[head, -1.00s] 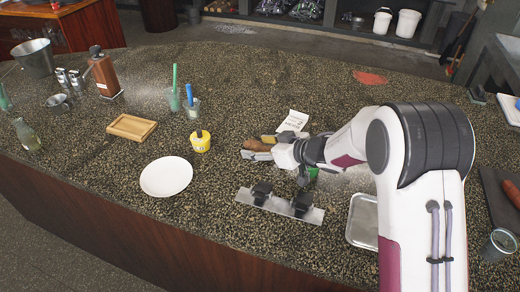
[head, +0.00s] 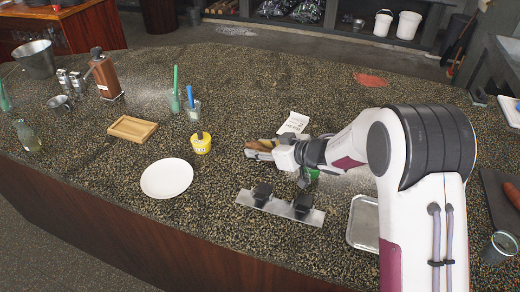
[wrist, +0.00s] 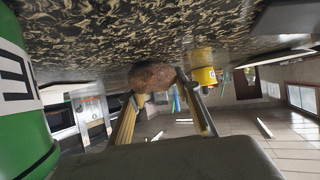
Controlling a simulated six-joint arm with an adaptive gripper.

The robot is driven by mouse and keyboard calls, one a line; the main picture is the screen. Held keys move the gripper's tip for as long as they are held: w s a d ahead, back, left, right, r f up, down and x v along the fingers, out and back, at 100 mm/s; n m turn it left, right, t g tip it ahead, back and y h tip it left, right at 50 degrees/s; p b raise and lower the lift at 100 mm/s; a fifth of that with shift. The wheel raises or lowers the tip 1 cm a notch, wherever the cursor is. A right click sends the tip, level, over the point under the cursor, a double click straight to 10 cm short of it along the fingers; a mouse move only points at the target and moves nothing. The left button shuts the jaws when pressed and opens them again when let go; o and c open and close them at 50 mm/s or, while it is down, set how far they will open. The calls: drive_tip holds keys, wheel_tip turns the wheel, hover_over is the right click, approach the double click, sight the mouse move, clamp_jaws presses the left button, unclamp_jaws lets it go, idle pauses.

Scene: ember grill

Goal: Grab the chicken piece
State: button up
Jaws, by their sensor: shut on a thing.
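The chicken piece is a brown lump held between my fingertips; it shows clearly in the wrist view (wrist: 152,77). My gripper (head: 257,148) is shut on it, with a finger on either side of the piece in the wrist view. In the head view the gripper points left over the counter, to the right of the yellow tub, and mostly hides the piece. How high the piece is above the counter is hard to tell.
A yellow tub (head: 201,144) stands left of my gripper, with a white plate (head: 166,178) and wooden tray (head: 132,129) farther left. A metal bar with black blocks (head: 281,206) lies in front. A white card (head: 294,122) is behind; a green container (wrist: 20,100) is close by.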

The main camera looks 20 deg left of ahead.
sight(259, 147)
drive_tip(key=shift+r, duration=5)
